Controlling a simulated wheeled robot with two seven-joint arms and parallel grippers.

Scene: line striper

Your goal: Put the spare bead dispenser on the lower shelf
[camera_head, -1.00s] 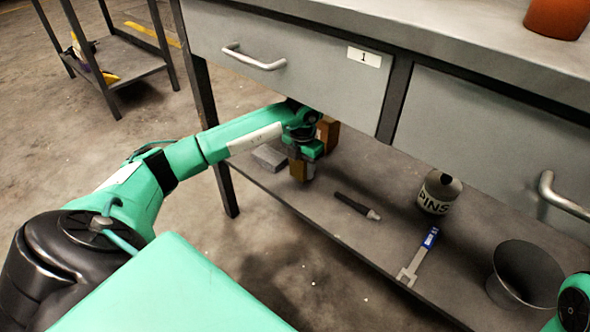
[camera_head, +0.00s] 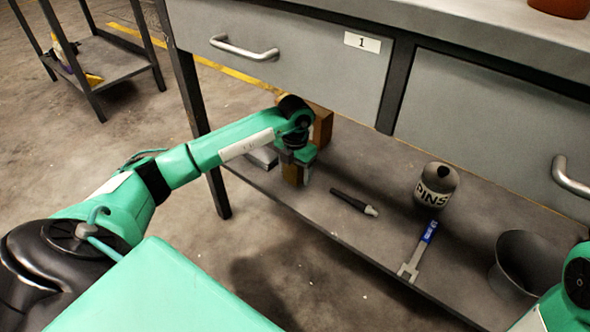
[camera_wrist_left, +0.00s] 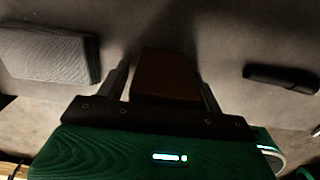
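On the shelf are a grey block (camera_head: 263,156), a dark torch-like tool (camera_head: 350,201), a blue-handled tool (camera_head: 428,233), a PINS canister (camera_head: 437,185) and a dark metal cup (camera_head: 524,266). The drawer (camera_head: 290,50) hangs close above my left wrist. Shelf is bare between torch and canister.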

